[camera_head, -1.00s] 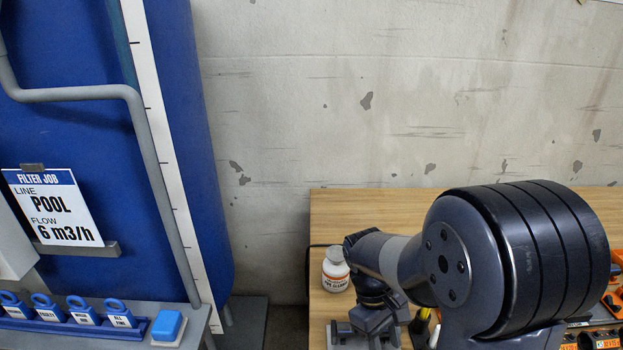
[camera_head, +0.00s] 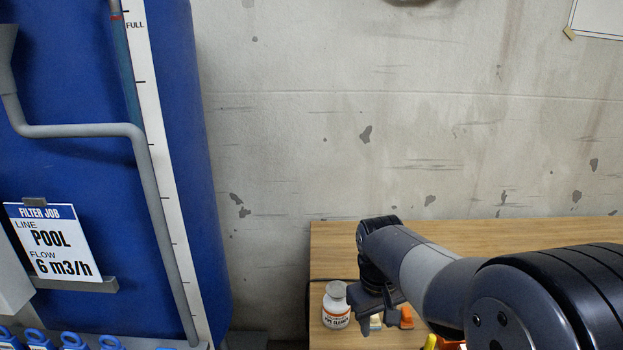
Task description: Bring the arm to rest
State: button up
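My arm reaches in from the lower right, over the wooden bench (camera_head: 450,240), and bends down at its wrist. My gripper (camera_head: 376,318) hangs from the wrist, just right of a white jar (camera_head: 336,306) with an orange-and-white label that seems to read pipe cleaner. Its fingers are dark and small here, so I cannot tell whether they are open or shut. I see nothing clearly held.
A blue tank (camera_head: 80,180) with a grey pipe (camera_head: 150,190) and a "FILTER JOB" card (camera_head: 50,243) stands at the left. Small orange things (camera_head: 406,316) lie behind the gripper. The back of the bench is clear up to the concrete wall.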

jog(key=w+d+m+t+b, duration=0.1)
jog(key=w+d+m+t, duration=0.1)
jog(key=w+m+t, duration=0.25)
jog(key=shift+n+y, duration=0.25)
jog(key=shift+y, duration=0.15)
jog(key=b+x, duration=0.1)
jog(key=x, duration=1)
jog(key=shift+w+d+f, duration=0.1)
jog(key=shift+w, duration=0.1)
